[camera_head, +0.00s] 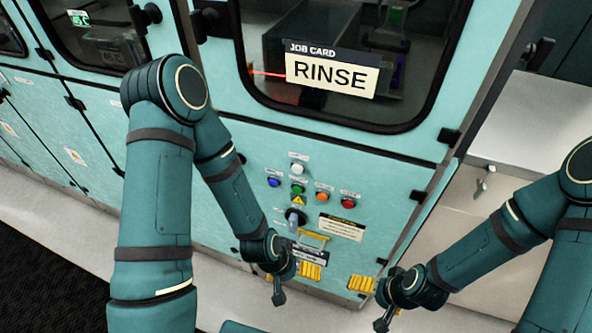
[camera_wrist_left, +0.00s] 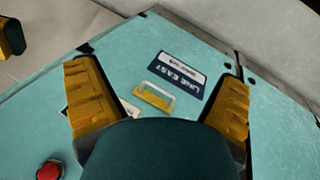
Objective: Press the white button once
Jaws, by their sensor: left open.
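The white button (camera_head: 297,168) is the top one in a cluster on the teal cabinet front in the head view, with a small label above it. It does not show in the left wrist view. My left gripper (camera_head: 292,271) is low in front of the cabinet, well below the white button and apart from it. In the left wrist view its two yellow fingers are spread wide with nothing between them (camera_wrist_left: 157,88). My right gripper (camera_head: 363,283) is low at the right, its yellow finger part showing; its opening is unclear.
Blue (camera_head: 274,182), green (camera_head: 297,189), orange (camera_head: 322,196) and red (camera_head: 348,202) buttons sit below the white one. A dark knob (camera_head: 294,215) and a yellow handle (camera_wrist_left: 152,97) lie lower. A RINSE job card (camera_head: 333,75) is at the window.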

